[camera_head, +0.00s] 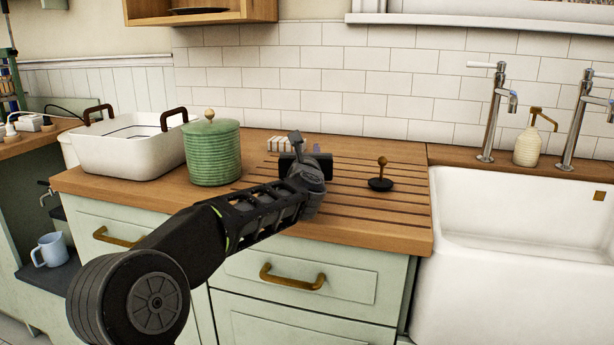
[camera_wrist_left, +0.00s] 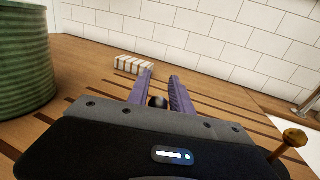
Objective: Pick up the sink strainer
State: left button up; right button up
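The sink strainer appears to be the dark disc with an upright brass-coloured knob (camera_head: 380,183), standing on the grooved wooden counter. In the left wrist view its knob (camera_wrist_left: 295,138) shows at the right edge, outside the fingers. My left gripper (camera_head: 316,149) is over the counter, to the left of it and pointing toward the tiled wall. In the left wrist view the purple fingers (camera_wrist_left: 160,82) stand apart. A small dark round thing (camera_wrist_left: 157,101) shows between them near their base; I cannot tell what it is. My right gripper is not in view.
A green ribbed canister (camera_head: 212,150) and a white tub (camera_head: 128,150) stand to the left. A white ribbed block (camera_wrist_left: 133,64) lies beyond the fingers. The white sink (camera_head: 520,215) and taps are to the right. The counter around the strainer is clear.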

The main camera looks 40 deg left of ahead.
pick_arm(q)
grip_shut()
dwell(0.5)
notch_tip(320, 180, up, 10)
jog(key=p, duration=0.4)
jog(key=shift+p, duration=0.4)
dwell(0.4)
